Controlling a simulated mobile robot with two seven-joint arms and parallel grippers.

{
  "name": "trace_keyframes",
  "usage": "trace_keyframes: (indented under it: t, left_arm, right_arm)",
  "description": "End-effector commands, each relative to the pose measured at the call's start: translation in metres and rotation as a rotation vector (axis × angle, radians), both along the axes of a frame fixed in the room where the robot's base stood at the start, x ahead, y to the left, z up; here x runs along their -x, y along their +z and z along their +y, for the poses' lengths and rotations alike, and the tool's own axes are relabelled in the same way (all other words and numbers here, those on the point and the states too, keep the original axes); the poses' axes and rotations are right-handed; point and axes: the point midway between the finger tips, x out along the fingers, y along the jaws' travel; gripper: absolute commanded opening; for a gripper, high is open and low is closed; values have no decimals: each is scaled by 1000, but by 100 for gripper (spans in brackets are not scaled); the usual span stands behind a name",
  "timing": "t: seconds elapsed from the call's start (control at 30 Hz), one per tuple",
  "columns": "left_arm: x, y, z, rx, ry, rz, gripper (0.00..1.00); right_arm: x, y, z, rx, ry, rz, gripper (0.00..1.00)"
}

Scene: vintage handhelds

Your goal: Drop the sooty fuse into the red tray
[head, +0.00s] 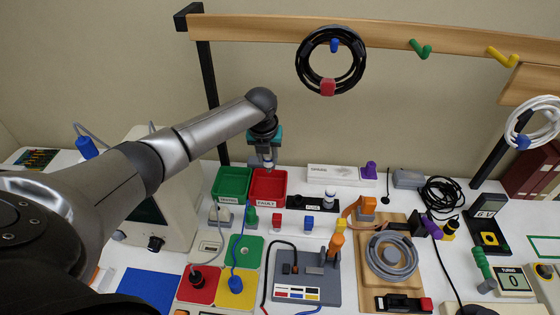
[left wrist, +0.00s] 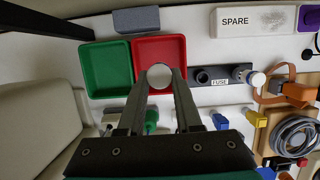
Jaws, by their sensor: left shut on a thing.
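My left gripper (head: 267,160) is shut on a small pale cylinder, the fuse (left wrist: 159,76), held over the red tray. In the left wrist view only its round, pale end shows between the fingertips (left wrist: 160,88), so I cannot tell whether it is sooty. The red tray (head: 284,177), labelled FAULTY, stands below the gripper; it also shows in the left wrist view (left wrist: 174,42) behind the fuse. The tray's visible floor is bare. My right gripper is not in view.
A green tray (head: 219,189) labelled TESTED adjoins the red one on the left. A black fuse block (head: 295,202) with a white-capped piece (head: 329,193) stands to the right, and a white SPARE box (head: 345,177) behind it. Coloured plugs and boards fill the front.

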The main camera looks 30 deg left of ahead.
Motion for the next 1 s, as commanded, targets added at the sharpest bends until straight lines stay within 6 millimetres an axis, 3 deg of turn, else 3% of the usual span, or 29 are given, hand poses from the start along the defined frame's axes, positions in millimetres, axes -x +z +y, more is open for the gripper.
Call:
trace_keyframes:
  t: [0.37,0.53,1.0]
  left_arm:
    - [1,1,3,-1,0,0,0]
    - [1,3,2,-1,1,2,0]
    - [1,-55,2,-1,2,1,0]
  right_arm:
    - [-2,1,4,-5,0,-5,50]
    - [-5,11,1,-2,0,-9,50]
    - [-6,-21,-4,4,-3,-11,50]
